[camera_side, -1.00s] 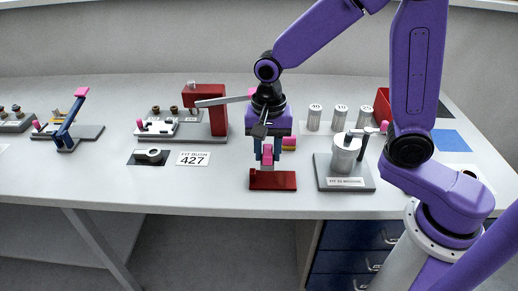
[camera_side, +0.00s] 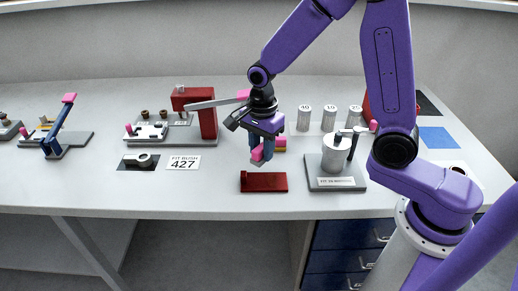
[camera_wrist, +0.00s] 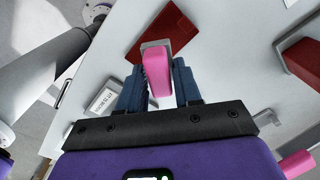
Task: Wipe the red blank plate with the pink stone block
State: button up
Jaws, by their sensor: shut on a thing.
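The red blank plate (camera_side: 264,182) lies flat near the table's front edge. It also shows in the wrist view (camera_wrist: 162,28), ahead of my fingers. My gripper (camera_side: 258,156) is shut on the pink stone block (camera_wrist: 156,72), which sits between its blue fingers. In the side view the pink block (camera_side: 257,154) is held above the plate's back edge, apart from it and tilted. A grey part shows at the block's far end in the wrist view.
A grey fixture with a cylinder (camera_side: 337,158) stands right of the plate. A red press with a lever (camera_side: 205,112) stands behind left. Several metal canisters (camera_side: 329,119) stand behind right.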

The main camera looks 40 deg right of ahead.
aim_at(263, 179)
jog(key=shift+w+d+f+m, duration=0.2)
jog(key=shift+d+f+m, duration=0.2)
jog(key=shift+m, duration=0.3)
jog(key=shift+d+f, duration=0.1)
jog(key=shift+f, duration=3.85)
jog(key=shift+s+d, duration=0.25)
jog(key=shift+c, duration=0.3)
jog(key=shift+s+d+f, duration=0.1)
jog(key=shift+s+d, duration=1.1)
jog(key=shift+w+a, duration=1.5)
jog(key=shift+a, duration=0.05)
jog(key=shift+w+d, duration=0.1)
jog(key=shift+d, duration=0.25)
jog(key=shift+s+d, duration=1.3)
jog(key=shift+s, duration=0.05)
jog(key=shift+w+a, duration=1.3)
jog(key=shift+a, duration=0.05)
jog(key=shift+w+a, duration=0.1)
jog(key=shift+w, duration=0.05)
jog(key=shift+r, duration=4.15)
